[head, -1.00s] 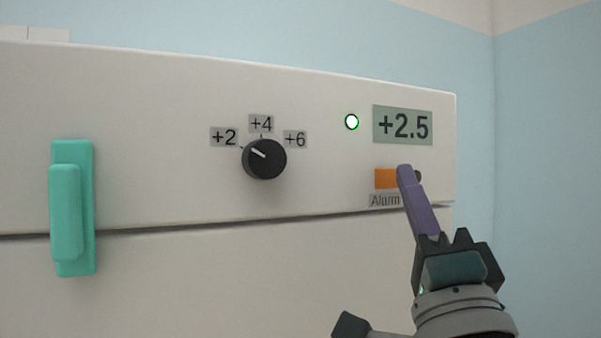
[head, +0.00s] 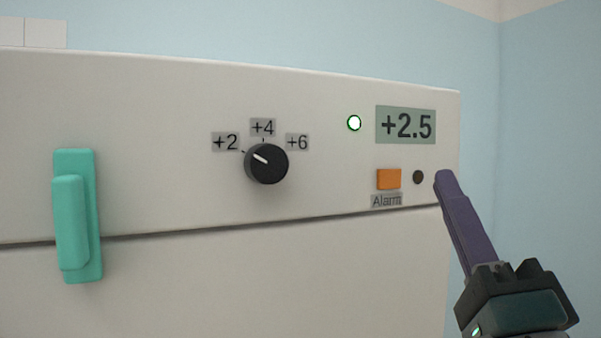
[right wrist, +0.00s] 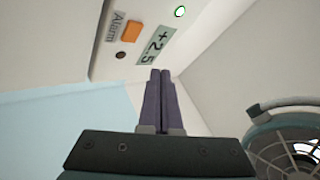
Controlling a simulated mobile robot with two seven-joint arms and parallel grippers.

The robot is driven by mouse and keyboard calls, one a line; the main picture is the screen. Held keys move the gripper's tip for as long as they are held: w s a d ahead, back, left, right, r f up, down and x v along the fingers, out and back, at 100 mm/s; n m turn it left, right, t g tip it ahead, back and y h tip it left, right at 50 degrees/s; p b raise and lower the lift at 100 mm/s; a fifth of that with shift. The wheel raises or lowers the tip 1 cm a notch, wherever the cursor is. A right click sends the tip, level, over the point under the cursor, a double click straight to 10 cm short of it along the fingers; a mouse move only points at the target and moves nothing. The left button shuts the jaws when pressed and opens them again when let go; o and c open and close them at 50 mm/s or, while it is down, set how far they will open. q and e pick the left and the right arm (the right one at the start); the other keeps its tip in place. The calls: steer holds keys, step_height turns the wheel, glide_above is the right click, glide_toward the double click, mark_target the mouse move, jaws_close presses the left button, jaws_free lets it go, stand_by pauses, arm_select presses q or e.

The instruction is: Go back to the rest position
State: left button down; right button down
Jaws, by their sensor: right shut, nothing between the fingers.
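My right gripper (head: 444,180) is at the right of the head view, its purple fingers shut and empty. It stands in front of the right edge of the white panel (head: 180,95), to the right of the orange Alarm button (head: 388,179) and a small dark round spot (head: 418,177). In the right wrist view the two fingers (right wrist: 161,75) lie side by side, with the Alarm button (right wrist: 131,32) and the display (right wrist: 156,47) beyond them. My left gripper is not in view.
The display (head: 405,125) reads +2.5, with a lit green-rimmed light (head: 354,123) beside it. A black knob (head: 267,164) sits among +2, +4 and +6 labels, its white mark toward +2. A teal handle (head: 75,220) is at left. A round grille (right wrist: 290,145) shows in the right wrist view.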

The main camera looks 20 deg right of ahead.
stand_by(0.4)
steer(key=s+a+f+n+g+y+p, duration=0.1)
steer(key=a+f+n+g+y+p, duration=0.5)
steer(key=n+g+y+p, duration=0.7)
steer(key=s+n+g+h+p, duration=0.4)
steer(key=s+n+g+p, duration=0.35)
steer(key=s, duration=1.05)
step_height(320, 180, up, 37)
steer(key=p, duration=3.6)
steer(key=shift+d+r+n+g, duration=0.2)
steer(key=shift+n+g, duration=0.15)
steer(key=shift+n, duration=0.1)
steer(key=shift+w, duration=0.1)
